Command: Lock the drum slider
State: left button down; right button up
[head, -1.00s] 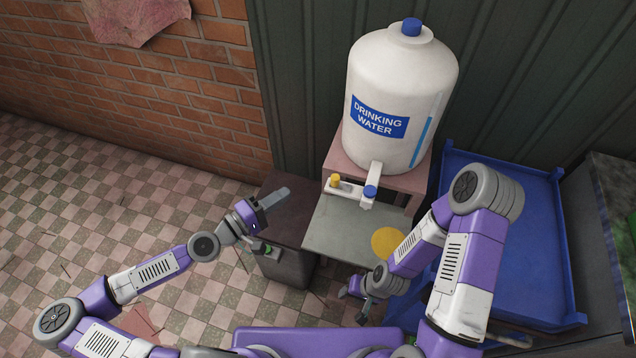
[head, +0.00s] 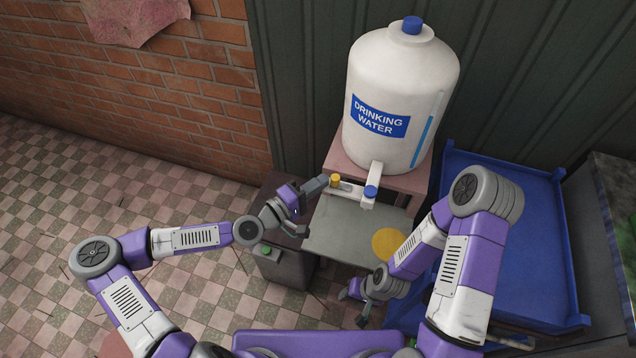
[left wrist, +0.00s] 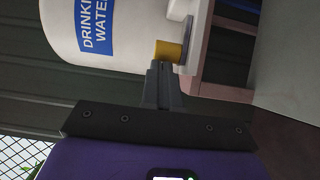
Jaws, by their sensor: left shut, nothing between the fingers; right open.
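The white drum (head: 402,75) labelled "DRINKING WATER" stands on a pinkish stand. Low on its front, a white slider bar (head: 350,188) carries a yellow knob (head: 335,180) at its left end, beside the blue-capped tap (head: 371,192). My left gripper (head: 323,182) is shut and empty, its tips at the knob's left side. In the left wrist view, the closed fingertips (left wrist: 162,68) sit right at the yellow knob (left wrist: 170,50); I cannot tell whether they touch it. My right gripper (head: 354,306) is open and empty, low in front of the grey table.
A grey table (head: 335,228) with a yellow disc (head: 388,243) lies below the tap. A dark cabinet with a green button (head: 266,251) stands to its left. A blue tray (head: 520,240) is at right.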

pick_arm(q)
jog(key=d, duration=0.2)
jog(key=shift+s+d, duration=0.3)
jog(key=shift+s, duration=0.1)
jog(key=shift+s+d, duration=0.2)
jog(key=shift+d, duration=0.15)
jog(key=shift+a, duration=0.25)
send_near(337, 183)
jog(key=a, duration=0.2)
jog(key=s+a, duration=0.1)
jog(key=a, duration=0.2)
jog(key=shift+a+r+p, duration=0.1)
jog(key=shift+a+p, duration=0.2)
